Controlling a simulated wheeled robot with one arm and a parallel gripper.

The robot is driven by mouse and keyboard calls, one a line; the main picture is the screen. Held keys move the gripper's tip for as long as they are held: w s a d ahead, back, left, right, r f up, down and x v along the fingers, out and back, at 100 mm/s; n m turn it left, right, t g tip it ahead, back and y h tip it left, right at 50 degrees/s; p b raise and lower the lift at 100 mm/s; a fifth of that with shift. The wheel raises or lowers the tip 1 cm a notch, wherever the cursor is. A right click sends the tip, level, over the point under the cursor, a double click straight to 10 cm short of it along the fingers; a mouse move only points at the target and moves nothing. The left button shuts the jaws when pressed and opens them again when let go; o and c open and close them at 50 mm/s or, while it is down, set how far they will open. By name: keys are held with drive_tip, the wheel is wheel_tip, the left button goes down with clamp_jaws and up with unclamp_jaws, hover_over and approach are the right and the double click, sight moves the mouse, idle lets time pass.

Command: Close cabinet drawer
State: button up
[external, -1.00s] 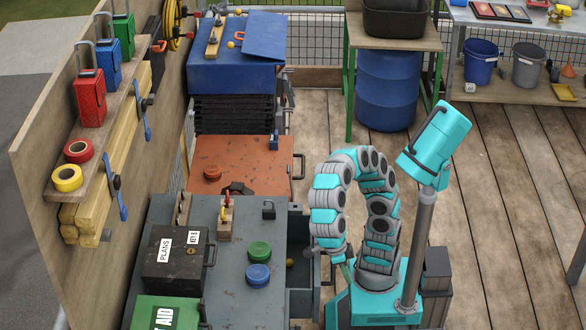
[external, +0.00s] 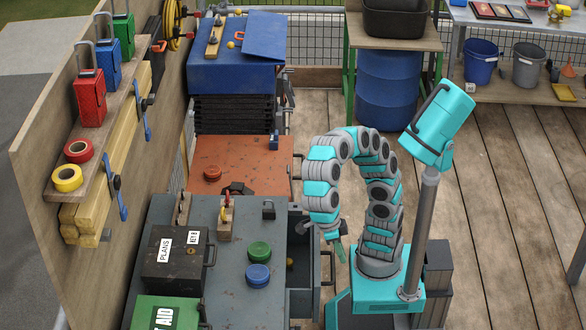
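The grey cabinet (external: 228,285) stands at the lower middle. Its drawer (external: 301,302) is pulled out to the right, toward my base, and its inside shows from above. A dark handle (external: 328,268) is on the drawer's outer face. A small yellowish object (external: 290,262) lies inside the drawer. My gripper (external: 338,250) points down at the drawer's far right corner, just outside the front panel. It looks apart from the handle. The fingers are small and partly hidden by the wrist, so I cannot tell their opening.
An orange cabinet (external: 250,160) with its own handle stands just behind the grey one. A black plans box (external: 172,262), a green disc (external: 259,251) and a blue disc (external: 257,276) sit on the grey top. The plank floor (external: 480,220) to the right is clear.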

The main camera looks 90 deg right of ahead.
sight(333, 267)
drive_tip(key=shift+o, duration=0.7)
drive_tip(key=shift+d+r+m+b, duration=0.1)
drive_tip(key=shift+d+m+b, duration=0.2)
drive_tip(key=shift+m, duration=0.1)
drive_tip(key=o, duration=0.4)
drive_tip(key=d+m+y+b, duration=0.1)
drive_tip(key=m, duration=0.1)
drive_tip(key=d+m+t+b, duration=0.1)
drive_tip(key=m, duration=0.1)
drive_tip(key=d+m+t+y+b, duration=0.1)
drive_tip(key=m+b, duration=0.1)
drive_tip(key=shift+d+y, duration=0.1)
drive_tip(key=shift+y, duration=0.2)
drive_tip(key=shift+o, duration=0.2)
drive_tip(key=shift+w+d+f+m+t+y+b, duration=0.1)
drive_tip(key=shift+w+f+m+t+y+b, duration=0.4)
drive_tip(key=shift+f+m, duration=1.1)
drive_tip(key=shift+s+d+f+m+t+y+b, duration=0.15)
drive_tip(key=shift+f+m+t+b, duration=0.85)
drive_tip(key=shift+m, duration=0.95)
drive_tip(key=shift+w+d+f+m+t+y+b, duration=0.1)
drive_tip(key=shift+w+f+m+t+y+b, duration=0.35)
drive_tip(key=shift+f+m, duration=1.2)
drive_tip(key=shift+s+r, duration=0.1)
drive_tip(key=shift+r, duration=0.05)
drive_tip(key=shift+c, duration=0.2)
clamp_jaws()
